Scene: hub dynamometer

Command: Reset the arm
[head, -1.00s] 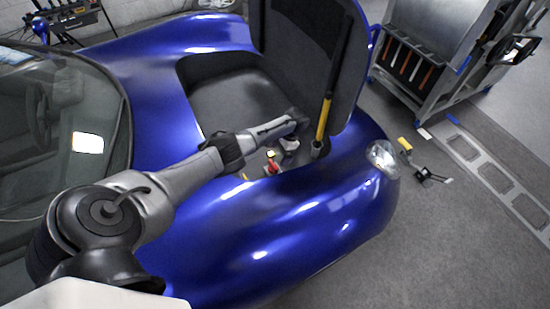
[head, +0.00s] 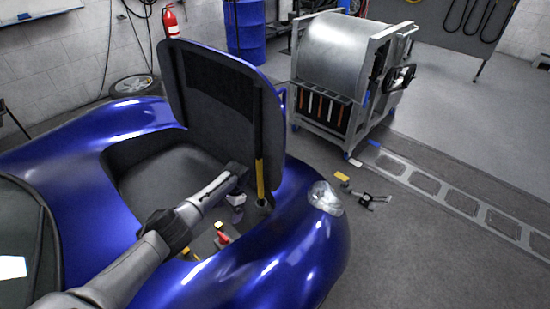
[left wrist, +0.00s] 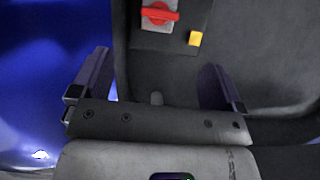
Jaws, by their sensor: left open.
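My left arm (head: 175,233) reaches from the lower left over the blue car's open front bay. My left gripper (head: 238,207) is at its end, near the foot of a yellow-and-black prop (head: 261,178) by the raised lid (head: 215,100). In the left wrist view the gripper (left wrist: 155,88) has its two fingers wide apart with nothing between them. A red handle (left wrist: 160,14) on a grey plate and a small yellow block (left wrist: 195,38) lie beyond the fingers, apart from them. The red handle also shows in the head view (head: 222,237). My right gripper is not in view.
The blue car body (head: 290,250) surrounds the bay. A metal rack with a large drum (head: 335,58) stands behind it. A small dark stand (head: 370,201) and a yellow block (head: 342,176) are on the floor by the headlight. The floor at right is mostly clear.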

